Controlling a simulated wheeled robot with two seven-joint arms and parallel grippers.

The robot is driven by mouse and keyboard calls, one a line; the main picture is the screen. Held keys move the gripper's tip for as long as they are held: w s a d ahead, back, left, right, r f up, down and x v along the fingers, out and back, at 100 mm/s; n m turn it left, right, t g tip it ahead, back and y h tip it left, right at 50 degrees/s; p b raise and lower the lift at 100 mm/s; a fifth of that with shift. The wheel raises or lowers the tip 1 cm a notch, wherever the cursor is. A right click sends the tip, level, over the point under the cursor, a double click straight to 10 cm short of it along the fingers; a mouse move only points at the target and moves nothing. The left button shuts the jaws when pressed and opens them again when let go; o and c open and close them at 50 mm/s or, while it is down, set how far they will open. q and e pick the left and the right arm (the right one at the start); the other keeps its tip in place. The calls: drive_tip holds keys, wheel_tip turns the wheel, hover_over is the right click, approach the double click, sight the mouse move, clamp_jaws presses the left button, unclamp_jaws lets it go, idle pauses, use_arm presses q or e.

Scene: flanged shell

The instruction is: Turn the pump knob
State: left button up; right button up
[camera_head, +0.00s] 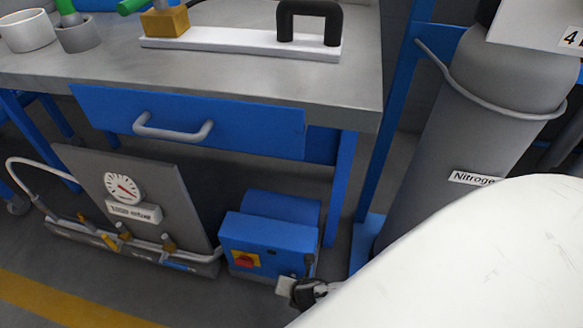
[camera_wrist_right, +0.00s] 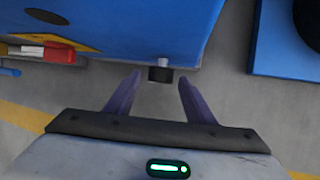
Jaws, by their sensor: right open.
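The blue pump box (camera_head: 268,240) stands on the floor under the bench. A red knob (camera_head: 245,260) sits on a yellow plate on its front; in the right wrist view the red knob (camera_wrist_right: 58,55) is at the upper left, left of my fingers. A small black part with a grey stem (camera_wrist_right: 160,73) sticks out at the pump's edge, beyond and between my fingertips. My right gripper (camera_wrist_right: 158,80) is open and empty, apart from the red knob. In the head view my white right arm hides most of it. My left gripper is out of view.
A workbench with a blue drawer (camera_head: 190,122) overhangs the pump. A grey panel with a gauge (camera_head: 124,187) and piping stands to its left. A grey nitrogen cylinder (camera_head: 440,150) and a blue frame stand to the right. Bare floor lies in front of the pump.

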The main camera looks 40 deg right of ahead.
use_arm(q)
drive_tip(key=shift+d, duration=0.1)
use_arm(e)
drive_tip(key=c, duration=1.1)
drive_tip(key=shift+o, duration=0.2)
use_arm(q)
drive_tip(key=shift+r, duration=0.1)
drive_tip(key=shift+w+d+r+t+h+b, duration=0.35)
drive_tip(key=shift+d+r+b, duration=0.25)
drive_tip(key=shift+b, duration=0.4)
use_arm(e)
drive_tip(key=shift+w+a+f+n+g+h, duration=0.15)
drive_tip(key=shift+n+g+h, duration=0.1)
drive_tip(key=shift+g+h, duration=0.45)
drive_tip(key=shift+w+a+r+n+g+h, duration=0.1)
drive_tip(key=shift+n+g+h, duration=0.1)
drive_tip(key=shift+g+h, duration=0.55)
drive_tip(key=shift+w+a+f+n+g+h, duration=0.15)
drive_tip(key=shift+n+g+h, duration=0.1)
drive_tip(key=shift+g+h, duration=0.45)
drive_tip(key=shift+d+r, duration=0.1)
drive_tip(key=shift+r, duration=0.05)
